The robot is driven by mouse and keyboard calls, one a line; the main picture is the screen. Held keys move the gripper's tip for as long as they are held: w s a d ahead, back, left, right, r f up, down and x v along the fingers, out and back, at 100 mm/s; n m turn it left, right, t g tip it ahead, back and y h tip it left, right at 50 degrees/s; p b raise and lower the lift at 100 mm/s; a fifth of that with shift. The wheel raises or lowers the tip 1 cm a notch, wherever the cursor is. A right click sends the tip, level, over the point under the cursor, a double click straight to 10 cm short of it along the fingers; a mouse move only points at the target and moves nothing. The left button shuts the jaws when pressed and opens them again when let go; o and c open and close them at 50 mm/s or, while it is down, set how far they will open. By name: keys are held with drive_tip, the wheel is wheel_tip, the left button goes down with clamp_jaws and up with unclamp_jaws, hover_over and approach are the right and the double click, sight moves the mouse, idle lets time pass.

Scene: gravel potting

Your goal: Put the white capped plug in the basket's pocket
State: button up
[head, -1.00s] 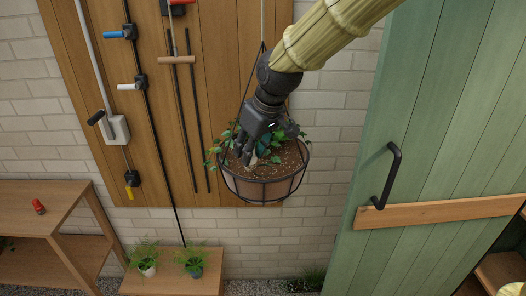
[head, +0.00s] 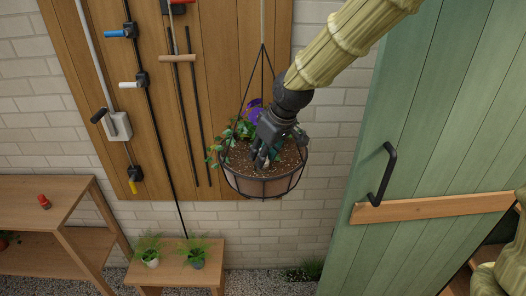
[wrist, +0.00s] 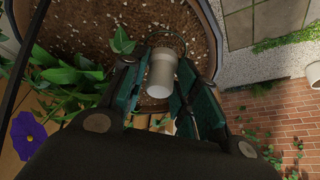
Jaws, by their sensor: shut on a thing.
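The hanging basket (head: 262,187) is a dark wire frame filled with brown soil, hung in front of the wooden board. My gripper (head: 262,160) reaches down over the soil inside the basket's rim. In the wrist view my gripper (wrist: 163,85) is shut on the white capped plug (wrist: 161,74), a pale cylinder with a wider cap. Soil (wrist: 120,20) lies beyond the plug. The plug's lower end is hard to make out, and I cannot tell if it touches the soil. The pocket is not clearly visible.
Green leaves (head: 222,147) and a purple flower (head: 256,114) grow at the basket's left and back. Thin hanger wires rise from the rim near my arm. A green door (head: 430,120) stands at right, and a low bench with small plants (head: 178,272) below.

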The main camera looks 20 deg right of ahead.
drive_tip(key=shift+f, duration=0.7)
drive_tip(key=o, duration=0.9)
drive_tip(key=shift+r, duration=0.6)
drive_tip(key=shift+p+v, duration=1.4)
drive_tip(key=shift+v, duration=4.7)
